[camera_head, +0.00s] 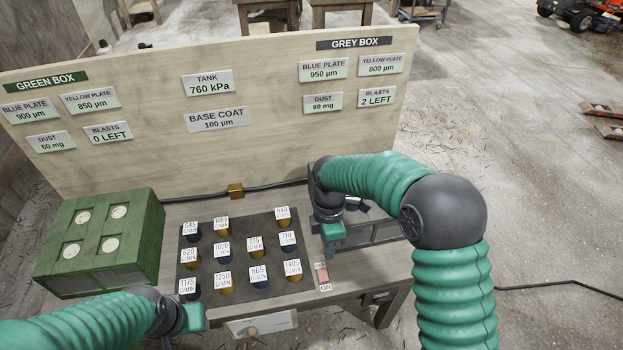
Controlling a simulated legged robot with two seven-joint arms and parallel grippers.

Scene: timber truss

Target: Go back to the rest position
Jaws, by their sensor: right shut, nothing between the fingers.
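My right arm comes in from the right, and its gripper (332,238) is shut and empty. It hangs between the dark mat (240,236) and the grey box (372,236), partly in front of the box. I cannot tell whether it touches anything. My left gripper (188,318) is low in the picture, in front of the green box (62,262) and near the table's front edge. Its fingertips are too hidden to tell whether it is open.
The mat holds several dark and gold pieces with white flow labels. A red switch (322,274) marked ON is right of it. A wooden board (290,125) with signs stands behind; "BLASTS" reads 0 LEFT for green, 2 LEFT for grey. A cable crosses the table's back.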

